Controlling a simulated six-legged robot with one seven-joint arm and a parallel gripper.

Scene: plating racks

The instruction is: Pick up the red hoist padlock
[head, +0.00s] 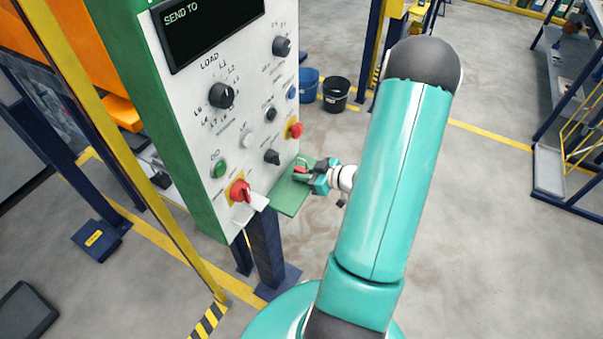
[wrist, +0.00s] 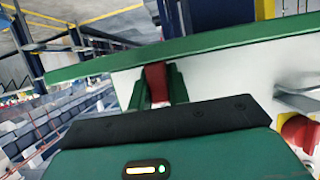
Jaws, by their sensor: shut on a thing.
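My gripper (head: 309,175) is at the green shelf (head: 289,198) that sticks out from the lower right of the control panel. Its jaws are shut on the red hoist padlock (head: 301,168), which shows as a small red patch between them. In the wrist view the red padlock body (wrist: 157,83) sits between the two green fingers of my gripper (wrist: 157,90). The green shelf edge (wrist: 200,48) crosses just past the fingertips. Much of the padlock is hidden by the jaws, and I cannot tell whether it touches the shelf.
The control panel (head: 228,120) stands beside the gripper, with knobs and buttons. A red rotary switch (head: 240,191) on a yellow plate juts out nearby. Blue (head: 309,84) and black (head: 336,94) buckets stand behind. Open floor lies to the right.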

